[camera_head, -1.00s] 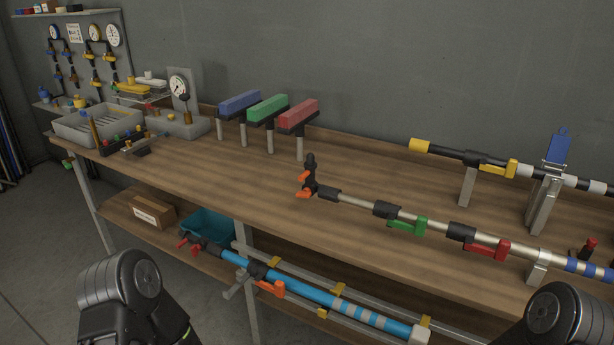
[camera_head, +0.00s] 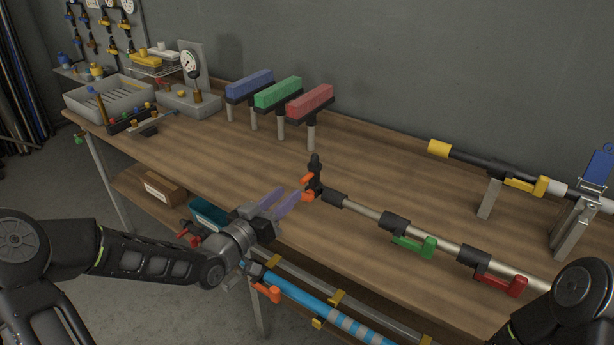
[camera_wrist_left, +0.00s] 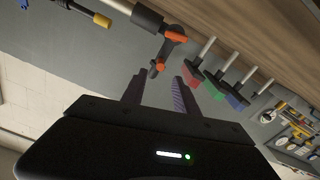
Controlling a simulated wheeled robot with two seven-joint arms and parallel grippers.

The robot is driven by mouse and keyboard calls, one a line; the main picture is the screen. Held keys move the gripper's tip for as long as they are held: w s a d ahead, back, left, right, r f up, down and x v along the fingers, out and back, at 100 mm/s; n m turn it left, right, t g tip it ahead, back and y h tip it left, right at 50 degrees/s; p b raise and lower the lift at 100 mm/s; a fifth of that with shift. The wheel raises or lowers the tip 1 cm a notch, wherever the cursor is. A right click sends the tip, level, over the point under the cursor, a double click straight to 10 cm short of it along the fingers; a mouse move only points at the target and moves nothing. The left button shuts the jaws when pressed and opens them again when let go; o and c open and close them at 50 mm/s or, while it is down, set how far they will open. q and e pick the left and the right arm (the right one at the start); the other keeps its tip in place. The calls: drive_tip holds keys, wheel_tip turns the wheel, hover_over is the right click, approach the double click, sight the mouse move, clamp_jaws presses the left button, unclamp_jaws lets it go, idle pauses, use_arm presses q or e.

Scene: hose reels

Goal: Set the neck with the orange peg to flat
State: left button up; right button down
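A black neck (camera_head: 315,170) stands up at the left end of a grey pole (camera_head: 359,209) that lies along the bench. It carries orange parts (camera_head: 307,197) on its left side. In the left wrist view the neck (camera_wrist_left: 168,50) lies just beyond the fingertips, with orange at its base and near its end. My left gripper (camera_head: 284,196) is open and empty, just left of the neck, its purple-tinted fingers pointing at it. In the left wrist view the gripper (camera_wrist_left: 157,86) has a clear gap between its fingers. My right gripper is out of view.
The pole carries a green lever (camera_head: 414,246) and a red lever (camera_head: 501,285). Blue, green and red blocks (camera_head: 310,101) stand on posts behind. A yellow-tipped pole (camera_head: 440,148) is at the back right. A blue pole (camera_head: 310,302) lies below the bench edge. The wooden top left of the neck is clear.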

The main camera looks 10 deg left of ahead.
sight(302, 182)
use_arm(q)
drive_tip(key=shift+p+x, duration=0.7)
drive_tip(key=shift+x, duration=3.25)
drive_tip(key=shift+f, duration=0.1)
clamp_jaws()
